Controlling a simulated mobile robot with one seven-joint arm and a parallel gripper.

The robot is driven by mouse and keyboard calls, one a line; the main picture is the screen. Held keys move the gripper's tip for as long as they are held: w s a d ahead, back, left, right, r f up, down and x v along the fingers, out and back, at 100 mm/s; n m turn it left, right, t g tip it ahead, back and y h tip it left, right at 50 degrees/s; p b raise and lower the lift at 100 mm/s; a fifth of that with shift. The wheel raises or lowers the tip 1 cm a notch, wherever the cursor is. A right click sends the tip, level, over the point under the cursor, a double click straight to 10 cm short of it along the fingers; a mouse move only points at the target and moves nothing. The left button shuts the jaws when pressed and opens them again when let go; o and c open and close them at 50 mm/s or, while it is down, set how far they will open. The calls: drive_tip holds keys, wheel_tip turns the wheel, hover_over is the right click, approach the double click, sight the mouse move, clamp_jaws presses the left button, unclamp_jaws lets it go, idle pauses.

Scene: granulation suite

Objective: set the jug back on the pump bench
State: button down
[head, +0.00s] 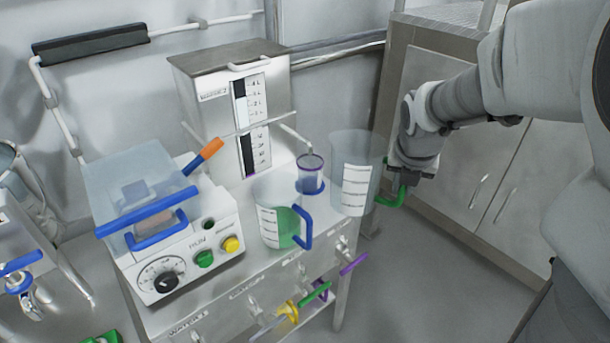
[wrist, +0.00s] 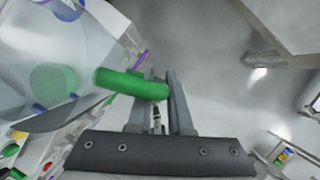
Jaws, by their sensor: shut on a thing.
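My gripper (head: 402,178) is shut on the green handle (wrist: 120,82) of a clear, empty-looking jug (head: 358,160) with a white scale label. The jug is upright at the right end of the pump bench (head: 228,308). I cannot tell whether its base touches the bench top or hangs just above it. In the wrist view the handle lies between my fingers (wrist: 158,95), and the clear jug wall (wrist: 75,50) fills the left. A second clear jug (head: 268,205) with a blue handle and green liquid stands on the bench, left of the held one.
A small purple-rimmed cup (head: 310,175) stands under the spout of the white gauge tank (head: 236,110), close to the held jug. A control box (head: 190,255) with a dial and buttons takes the bench's left. Coloured valve levers stick out in front. A steel cabinet (head: 450,140) stands behind right.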

drive_tip(key=w+a+f+b, duration=0.5)
drive_tip(key=w+f, duration=0.4)
drive_tip(key=f, duration=0.2)
drive_tip(key=shift+w+a, duration=0.3)
drive_tip(key=shift+a, duration=0.3)
drive_tip(key=c, duration=0.8)
unclamp_jaws()
drive_tip(key=shift+c, duration=0.2)
drive_tip(key=shift+r, duration=0.1)
